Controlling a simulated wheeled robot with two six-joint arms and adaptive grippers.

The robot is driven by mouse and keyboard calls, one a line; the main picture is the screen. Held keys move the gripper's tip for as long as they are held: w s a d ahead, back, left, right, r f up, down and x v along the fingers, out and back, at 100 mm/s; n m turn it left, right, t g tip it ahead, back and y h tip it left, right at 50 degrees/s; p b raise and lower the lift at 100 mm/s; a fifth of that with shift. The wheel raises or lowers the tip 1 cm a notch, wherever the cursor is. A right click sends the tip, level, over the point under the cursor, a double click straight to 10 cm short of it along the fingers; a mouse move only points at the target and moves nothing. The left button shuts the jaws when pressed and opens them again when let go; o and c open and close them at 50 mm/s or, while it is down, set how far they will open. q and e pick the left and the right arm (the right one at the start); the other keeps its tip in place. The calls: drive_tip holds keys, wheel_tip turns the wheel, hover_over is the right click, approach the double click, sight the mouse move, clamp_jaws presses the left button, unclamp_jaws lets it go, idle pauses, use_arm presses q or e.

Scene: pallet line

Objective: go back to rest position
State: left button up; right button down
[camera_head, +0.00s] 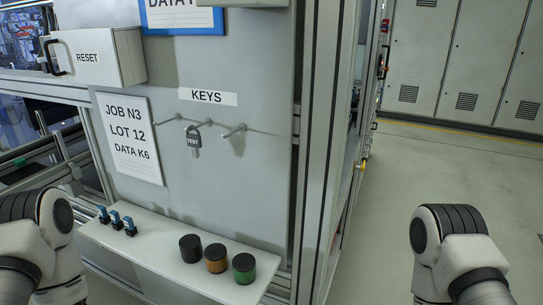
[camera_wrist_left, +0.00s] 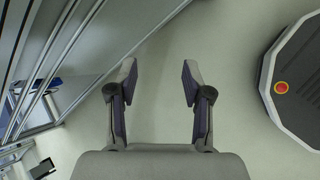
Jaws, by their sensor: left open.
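My left gripper (camera_wrist_left: 158,85) is open and empty in the left wrist view, with its two fingers apart over bare floor. In the head view only links of my left arm show at the lower left, and its gripper is out of the picture. Links of my right arm show at the lower right, and its gripper is out of the picture too. Neither arm visibly touches anything in the head view.
A grey panel carries a KEYS label (camera_head: 207,96), a hanging TEST key (camera_head: 193,141) and a RESET box (camera_head: 98,57). Below, a shelf (camera_head: 150,246) bears blue-topped pieces and black, orange and green cylinders (camera_head: 243,268). Open floor (camera_head: 400,190) lies right of the frame post.

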use_arm(q)
drive_tip(key=s+f+m+g+y, duration=0.1)
drive_tip(key=s+f+m+g, duration=0.2)
drive_tip(key=s+m, duration=0.4)
drive_tip(key=s+f+m+g+y, duration=0.2)
drive_tip(key=s+m, duration=0.6)
drive_tip(key=m, duration=0.6)
drive_tip(key=f+g, duration=0.1)
drive_tip(key=g, duration=0.1)
drive_tip(key=shift+a+g, duration=0.3)
drive_tip(key=shift+a, duration=0.05)
drive_tip(key=shift+f, duration=0.1)
